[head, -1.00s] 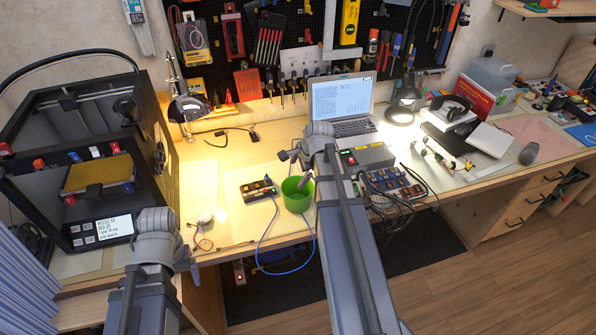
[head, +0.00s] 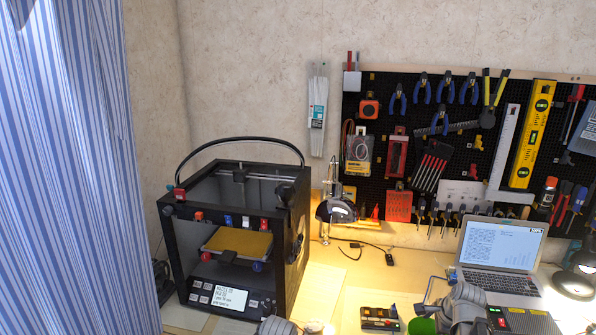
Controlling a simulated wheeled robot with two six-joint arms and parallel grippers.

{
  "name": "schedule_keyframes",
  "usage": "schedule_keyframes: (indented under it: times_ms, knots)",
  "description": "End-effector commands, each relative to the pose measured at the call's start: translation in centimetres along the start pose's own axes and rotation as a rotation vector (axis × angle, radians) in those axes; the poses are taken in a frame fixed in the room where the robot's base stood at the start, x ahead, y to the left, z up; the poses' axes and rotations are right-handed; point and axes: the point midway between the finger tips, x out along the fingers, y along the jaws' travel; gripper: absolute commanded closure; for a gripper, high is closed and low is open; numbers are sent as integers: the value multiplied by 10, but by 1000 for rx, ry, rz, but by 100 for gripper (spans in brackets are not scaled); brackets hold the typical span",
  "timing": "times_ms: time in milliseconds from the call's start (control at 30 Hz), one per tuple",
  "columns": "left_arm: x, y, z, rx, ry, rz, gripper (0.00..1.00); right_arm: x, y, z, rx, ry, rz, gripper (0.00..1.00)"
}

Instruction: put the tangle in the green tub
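The green tub (head: 422,326) shows only as a sliver at the bottom edge of the head view, and its inside is hidden. My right arm's grey end (head: 463,304) is just right of the tub. Its fingers cannot be made out clearly. Only the top of my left arm's grey end (head: 277,326) shows at the bottom edge, and its fingers are out of view. A thin black cable (head: 370,247) lies at the back of the desk; I cannot tell whether it is the tangle. No other clear tangle shows.
A black 3D printer (head: 236,240) stands at the left. A desk lamp (head: 337,211), an open laptop (head: 500,254) and a small box with coloured parts (head: 380,317) are on the desk. A tool pegboard (head: 385,85) hangs behind. The striped curtain (head: 65,170) covers the far left.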

Motion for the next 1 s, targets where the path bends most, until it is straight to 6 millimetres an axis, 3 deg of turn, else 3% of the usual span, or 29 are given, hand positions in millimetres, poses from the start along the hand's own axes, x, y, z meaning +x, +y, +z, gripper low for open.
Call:
schedule_keyframes:
  times_ms: [100,567,1000]
  knots:
    - [6,1,0,0,0,0,19,6,2,-1,0,0,0,0]
    - [2,0,0,0,0,0,19,2,0,0,0,0,0,0]
    - [-38,-4,2,0,0,0,19,-36,-14,6,0,0,0,0]
